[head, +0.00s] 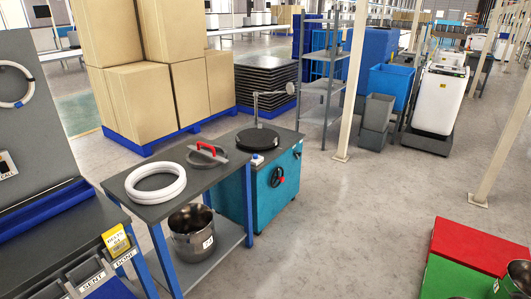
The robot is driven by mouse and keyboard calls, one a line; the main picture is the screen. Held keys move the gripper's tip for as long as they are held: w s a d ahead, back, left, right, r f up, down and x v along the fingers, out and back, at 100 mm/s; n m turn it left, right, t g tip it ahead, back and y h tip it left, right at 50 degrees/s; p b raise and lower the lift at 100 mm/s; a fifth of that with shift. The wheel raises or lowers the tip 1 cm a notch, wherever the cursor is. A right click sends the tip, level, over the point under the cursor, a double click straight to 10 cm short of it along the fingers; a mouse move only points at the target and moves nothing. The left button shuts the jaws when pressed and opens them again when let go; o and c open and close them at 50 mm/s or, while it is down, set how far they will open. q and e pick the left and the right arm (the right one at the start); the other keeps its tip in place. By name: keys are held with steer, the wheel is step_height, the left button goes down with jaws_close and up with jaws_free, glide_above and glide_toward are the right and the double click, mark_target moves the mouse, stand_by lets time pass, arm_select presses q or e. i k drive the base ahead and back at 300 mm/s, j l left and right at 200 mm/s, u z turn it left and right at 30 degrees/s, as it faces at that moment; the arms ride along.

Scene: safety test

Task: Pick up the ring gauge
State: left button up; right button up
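Neither of my grippers is in the head view. I cannot tell for sure which thing is the ring gauge. A short stack of thick white rings (155,198) lies flat on the dark top of a workbench (165,212). Just behind it on the same top lies a flat grey round piece (206,160) with a red handle (206,148). Another white ring (31,88) hangs upright on the grey panel (40,140) at the far left.
A metal pot (193,238) stands on the bench's lower shelf. A teal machine (272,195) with a round black plate adjoins the bench. Bins with labels (92,278) are at lower left. Red (475,243) and green blocks are at lower right. The middle floor (340,220) is clear.

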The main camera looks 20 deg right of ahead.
mark_target(199, 148)
steer(key=z, duration=0.2)
steer(key=i+z, duration=0.3)
steer(key=i, duration=0.9)
